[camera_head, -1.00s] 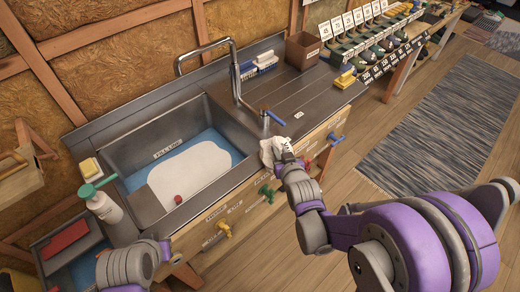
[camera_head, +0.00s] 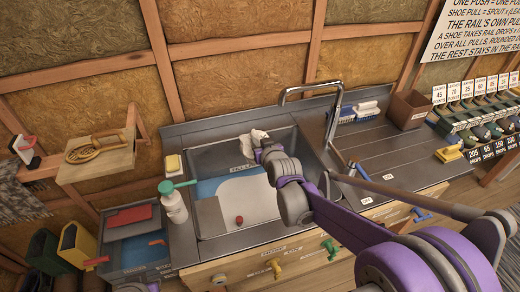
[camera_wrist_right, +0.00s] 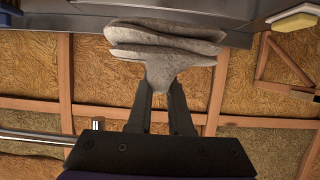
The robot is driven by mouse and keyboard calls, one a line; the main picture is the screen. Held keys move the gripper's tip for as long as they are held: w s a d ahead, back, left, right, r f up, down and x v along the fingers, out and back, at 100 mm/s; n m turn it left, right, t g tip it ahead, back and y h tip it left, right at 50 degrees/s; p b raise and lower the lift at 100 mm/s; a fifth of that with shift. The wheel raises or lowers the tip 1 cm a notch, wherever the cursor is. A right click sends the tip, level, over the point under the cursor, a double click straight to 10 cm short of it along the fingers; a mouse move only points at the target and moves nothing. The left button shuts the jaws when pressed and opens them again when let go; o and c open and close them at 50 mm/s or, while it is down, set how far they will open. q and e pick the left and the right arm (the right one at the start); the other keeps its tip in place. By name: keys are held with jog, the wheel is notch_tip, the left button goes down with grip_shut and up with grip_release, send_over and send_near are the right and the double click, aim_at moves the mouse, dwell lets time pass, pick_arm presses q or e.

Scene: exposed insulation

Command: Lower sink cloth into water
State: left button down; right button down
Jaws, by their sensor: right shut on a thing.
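My right gripper (camera_head: 262,150) is shut on a whitish cloth (camera_head: 250,141). In the head view it holds the cloth over the back part of the sink (camera_head: 212,160). In the right wrist view the cloth (camera_wrist_right: 165,40) hangs folded from between the two fingertips (camera_wrist_right: 160,88). The water (camera_head: 208,187) in the basin is blue with a large white patch. A label on the sink's back wall is partly hidden by my right arm. I cannot tell whether the cloth touches the sink. My left gripper is not in view.
A red knob (camera_head: 239,220) shows in the basin. A green-topped pump bottle (camera_head: 173,203) and a yellow-and-white sponge (camera_head: 174,164) stand at the sink's left. The tap (camera_head: 335,115) rises at the back right. The ribbed drainboard (camera_head: 385,150) is mostly bare.

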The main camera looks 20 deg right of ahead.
jog(key=shift+a+r, duration=0.1)
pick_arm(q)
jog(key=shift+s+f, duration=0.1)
